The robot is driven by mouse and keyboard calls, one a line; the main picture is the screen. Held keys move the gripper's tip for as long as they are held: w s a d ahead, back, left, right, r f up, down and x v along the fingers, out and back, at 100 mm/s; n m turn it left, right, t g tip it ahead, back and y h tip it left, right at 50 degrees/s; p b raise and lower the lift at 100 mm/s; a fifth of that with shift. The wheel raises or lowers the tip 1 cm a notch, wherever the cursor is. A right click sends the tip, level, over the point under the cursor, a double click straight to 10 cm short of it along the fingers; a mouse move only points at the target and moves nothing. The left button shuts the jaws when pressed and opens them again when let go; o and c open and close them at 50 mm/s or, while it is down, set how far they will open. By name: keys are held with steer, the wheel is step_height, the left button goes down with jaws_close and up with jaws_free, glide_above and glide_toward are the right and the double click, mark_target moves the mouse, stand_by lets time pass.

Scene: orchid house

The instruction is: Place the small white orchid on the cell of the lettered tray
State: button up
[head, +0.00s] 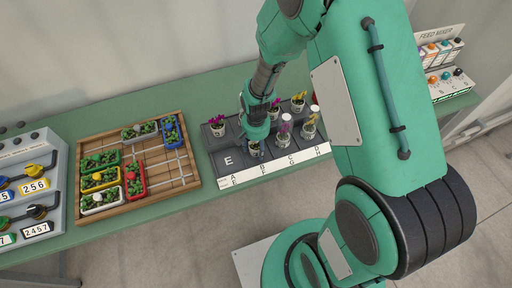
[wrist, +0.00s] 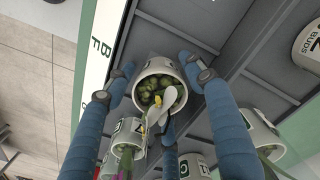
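The small white orchid (wrist: 160,95) is in a whitish pot with green leaves and pale petals, between my gripper's fingers in the wrist view. In the head view my gripper (head: 254,138) is low over the front row of the lettered tray (head: 223,143), right of the cell marked E, in the B/F column. The pot (head: 255,149) shows just below it. I cannot tell whether the pot's base touches the tray.
A purple orchid (head: 217,124) stands at the tray's back left. A wooden tray (head: 165,181) with coloured planters is to the left. A control panel (head: 36,190) is far left.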

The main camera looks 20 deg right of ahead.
steer(key=shift+r, duration=0.15)
step_height(320, 180, up, 12)
steer(key=shift+r+p, duration=0.1)
steer(key=shift+p, duration=1.15)
steer(key=shift+r, duration=0.1)
steer(key=s+r+n+t, duration=0.1)
steer(key=s+r, duration=0.2)
steer(key=r, duration=0.8)
steer(key=s+r+n+t, duration=0.1)
steer(key=s+r+t, duration=0.15)
steer(key=r, duration=0.75)
steer(key=s+r+n+t, duration=0.2)
steer(key=s+r, duration=1)
steer(key=s, duration=0.2)
steer(key=shift+s+r+n, duration=0.2)
steer(key=shift+r+n, duration=0.1)
